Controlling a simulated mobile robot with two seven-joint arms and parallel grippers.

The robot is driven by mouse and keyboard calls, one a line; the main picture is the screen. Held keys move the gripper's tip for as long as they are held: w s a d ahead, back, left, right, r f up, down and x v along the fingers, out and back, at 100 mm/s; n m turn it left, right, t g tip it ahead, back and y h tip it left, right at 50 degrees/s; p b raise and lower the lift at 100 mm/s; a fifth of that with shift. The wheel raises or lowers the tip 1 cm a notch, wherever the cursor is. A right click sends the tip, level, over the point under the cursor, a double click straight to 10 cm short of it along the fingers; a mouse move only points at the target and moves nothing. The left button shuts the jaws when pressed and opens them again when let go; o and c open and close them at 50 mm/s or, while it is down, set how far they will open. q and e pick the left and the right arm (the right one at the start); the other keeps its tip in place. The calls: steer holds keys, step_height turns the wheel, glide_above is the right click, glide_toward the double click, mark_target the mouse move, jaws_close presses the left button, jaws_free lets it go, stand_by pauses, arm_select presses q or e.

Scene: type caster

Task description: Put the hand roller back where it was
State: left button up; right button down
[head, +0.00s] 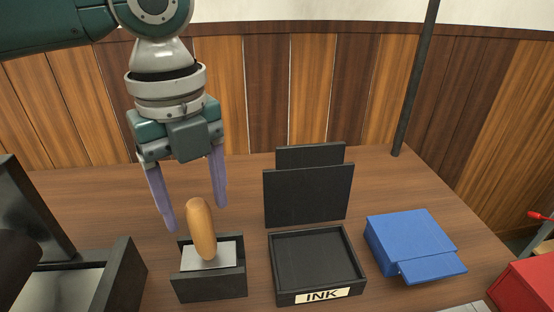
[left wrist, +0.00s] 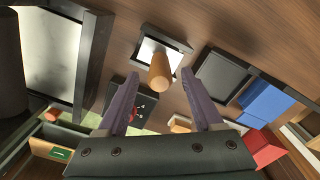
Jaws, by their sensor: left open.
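The hand roller (head: 202,228) shows as an upright wooden handle over a light grey block in a small open black holder (head: 209,289). In the left wrist view, the handle (left wrist: 160,76) points toward the camera from the holder's pale inside. My left gripper (head: 196,216) is above the holder, open, with its two purple fingers apart and nothing held between them. In the left wrist view, the handle shows between the fingertips (left wrist: 160,73); I cannot tell whether they touch it. The roller's lower part is hidden by the holder wall. My right gripper is not in view.
A black tray labelled INK (head: 317,294) stands right of the holder, with upright black panels (head: 308,195) behind it. A blue box (head: 405,244) and a red box (head: 527,287) are further right. A larger black-walled box (head: 122,277) stands left. Bare wooden tabletop (head: 105,195) lies behind.

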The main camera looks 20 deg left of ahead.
arm_select(q)
step_height(320, 180, up, 8)
steer(key=shift+f, duration=0.1)
stand_by(1.3)
